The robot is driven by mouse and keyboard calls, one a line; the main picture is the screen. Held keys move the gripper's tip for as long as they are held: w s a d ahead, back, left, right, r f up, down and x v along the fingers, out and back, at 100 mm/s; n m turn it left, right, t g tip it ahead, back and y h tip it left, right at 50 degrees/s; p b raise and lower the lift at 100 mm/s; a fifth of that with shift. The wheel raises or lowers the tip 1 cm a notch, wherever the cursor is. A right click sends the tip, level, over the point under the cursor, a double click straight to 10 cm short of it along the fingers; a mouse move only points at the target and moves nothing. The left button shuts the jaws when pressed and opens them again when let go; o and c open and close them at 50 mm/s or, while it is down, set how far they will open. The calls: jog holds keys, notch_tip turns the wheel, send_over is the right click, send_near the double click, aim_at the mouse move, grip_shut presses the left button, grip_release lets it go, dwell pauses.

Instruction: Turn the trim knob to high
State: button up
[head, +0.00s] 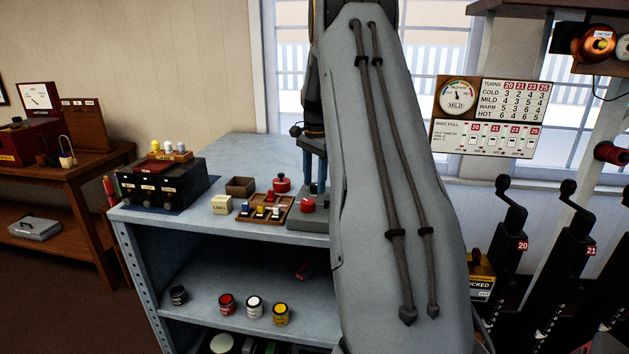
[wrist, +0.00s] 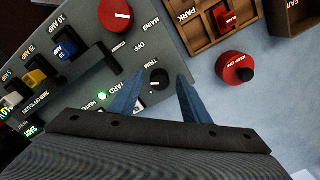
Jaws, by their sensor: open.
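The trim knob (wrist: 159,76) is a small black round knob with a white mark, on a grey control panel (wrist: 186,88) in the wrist view. The word TRIM is printed beside it. My gripper (wrist: 160,80) is open, its blue fingers reaching to either side of the knob in the picture. I cannot tell whether they touch it or how far above it they are. In the head view my gripper's blue fingers (head: 316,178) are partly hidden behind my arm, over the bench. The knob cannot be made out there.
A red mains dial (wrist: 116,15), a lit green lamp (wrist: 102,96) and coloured fuses (wrist: 36,77) share the panel. A red round piece with a black knob (wrist: 235,68) lies on the bench beside a wooden tray (wrist: 197,32). Levers (head: 511,240) stand at the right.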

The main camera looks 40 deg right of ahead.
aim_at(315, 185)
jog(key=shift+s+r+b, duration=0.15)
jog(key=shift+r+b, duration=0.9)
jog(key=shift+r, duration=2.85)
jog(key=s+a+f+n, duration=0.3)
jog(key=a+n, duration=0.1)
jog(key=a, duration=0.6)
jog(key=s+a+f+n, duration=0.2)
jog(key=a+f+n, duration=0.2)
jog(key=a, duration=0.7)
jog(key=s+a+f+n, duration=0.4)
jog(key=s+a+n, duration=0.1)
jog(key=s+a, duration=0.3)
jog(key=s+a+f+n, duration=0.4)
jog(key=s+a, duration=0.4)
jog(key=s, duration=0.3)
jog(key=shift+s+a+f+n+t, duration=0.15)
jog(key=shift+s+a+n+t, duration=0.15)
jog(key=shift+a+n, duration=0.1)
